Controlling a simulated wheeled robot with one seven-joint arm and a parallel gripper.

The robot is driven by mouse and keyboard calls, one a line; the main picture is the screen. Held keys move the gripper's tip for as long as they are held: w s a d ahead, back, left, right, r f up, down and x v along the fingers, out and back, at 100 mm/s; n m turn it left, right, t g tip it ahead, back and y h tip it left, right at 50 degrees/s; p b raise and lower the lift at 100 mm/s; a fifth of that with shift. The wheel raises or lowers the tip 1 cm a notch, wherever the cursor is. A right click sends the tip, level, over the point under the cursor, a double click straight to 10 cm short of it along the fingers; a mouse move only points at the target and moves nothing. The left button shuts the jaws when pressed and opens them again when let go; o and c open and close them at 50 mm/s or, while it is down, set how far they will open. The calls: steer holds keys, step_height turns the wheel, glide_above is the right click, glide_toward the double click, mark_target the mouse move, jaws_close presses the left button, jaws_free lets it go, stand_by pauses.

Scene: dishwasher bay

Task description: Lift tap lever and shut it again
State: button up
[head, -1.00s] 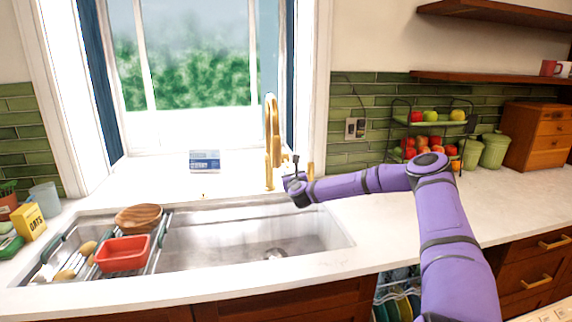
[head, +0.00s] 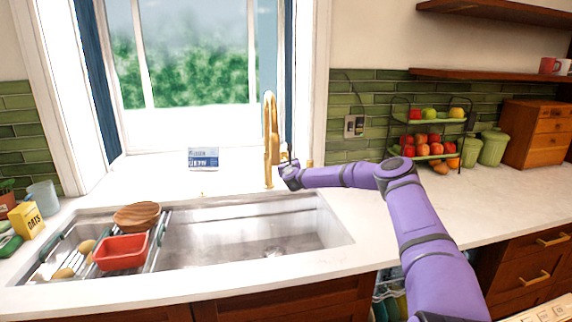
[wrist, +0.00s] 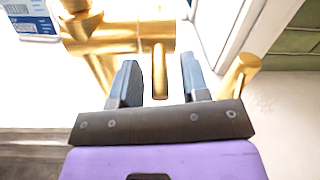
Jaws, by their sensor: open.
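The gold tap (head: 271,140) stands behind the sink, and its body (wrist: 118,38) fills the upper left of the wrist view. The gold tap lever (wrist: 159,70) shows in the wrist view between the two fingers, with a gap on each side. My gripper (wrist: 160,78) is open around the lever, its dark fingertips apart. In the head view my gripper (head: 287,168) is at the right side of the tap's base, and it hides the lever there. No water shows from the spout.
The steel sink (head: 300,225) lies in front of the tap. A rack across it holds a red tub (head: 122,252) and a wooden bowl (head: 138,216). A gold post (wrist: 238,76) stands close right of my fingers. A fruit stand (head: 430,150) is farther right.

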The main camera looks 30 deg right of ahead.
jaws_close()
